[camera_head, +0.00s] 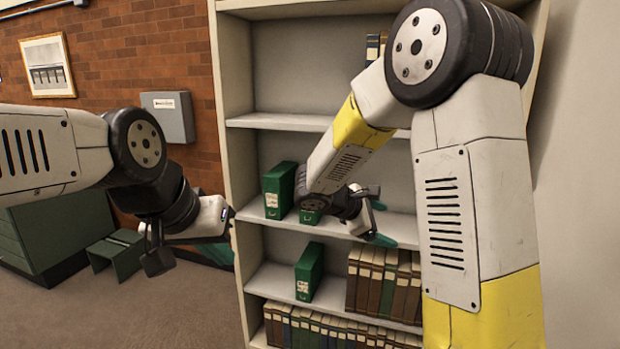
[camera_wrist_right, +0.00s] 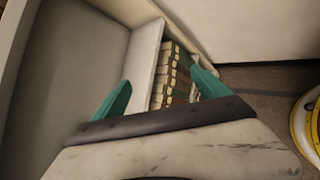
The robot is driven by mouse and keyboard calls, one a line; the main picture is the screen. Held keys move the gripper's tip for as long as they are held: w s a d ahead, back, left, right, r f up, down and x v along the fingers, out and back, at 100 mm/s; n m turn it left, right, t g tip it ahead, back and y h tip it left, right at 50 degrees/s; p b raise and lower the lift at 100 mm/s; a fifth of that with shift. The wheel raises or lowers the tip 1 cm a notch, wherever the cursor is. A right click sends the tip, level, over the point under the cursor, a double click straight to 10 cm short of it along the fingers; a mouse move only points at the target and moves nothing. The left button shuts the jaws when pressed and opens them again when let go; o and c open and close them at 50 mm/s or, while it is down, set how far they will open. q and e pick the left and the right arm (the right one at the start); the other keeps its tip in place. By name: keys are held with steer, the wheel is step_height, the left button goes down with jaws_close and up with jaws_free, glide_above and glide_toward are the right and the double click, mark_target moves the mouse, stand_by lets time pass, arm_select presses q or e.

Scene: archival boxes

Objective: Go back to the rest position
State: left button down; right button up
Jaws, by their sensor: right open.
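My right gripper (camera_head: 378,222) reaches toward the shelving unit, in front of its middle shelf. In the right wrist view, its teal fingertips (camera_wrist_right: 163,90) are spread apart with nothing held between them. My left gripper (camera_head: 188,245) is at the left of the shelving unit, in front of the brick wall; I cannot tell how far its fingers are apart. A green archival box (camera_head: 278,190) stands upright on the middle shelf. Another green box (camera_head: 310,216) beside it is mostly hidden by my right arm. A third green box (camera_head: 309,271) stands on the shelf below.
The cream shelving unit (camera_head: 231,80) fills the centre. Brown books (camera_head: 378,284) stand on the lower shelf, with a row of mixed books (camera_head: 318,328) beneath. A grey wall box (camera_head: 168,117) and a green bench (camera_head: 116,252) are at left. Carpet (camera_head: 185,315) lies clear in front.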

steer(key=s+d+r+m+g+y, duration=0.25)
steer(key=s+m+y, duration=0.45)
steer(key=s, duration=0.7)
steer(key=s+a+r+m+t+y, duration=0.2)
steer(key=s+a+r+m+y, duration=0.2)
steer(key=s+m, duration=0.4)
steer(key=shift+s+a+r+t+y, duration=0.35)
steer(key=shift+s+a+r, duration=0.2)
steer(key=shift+a, duration=0.35)
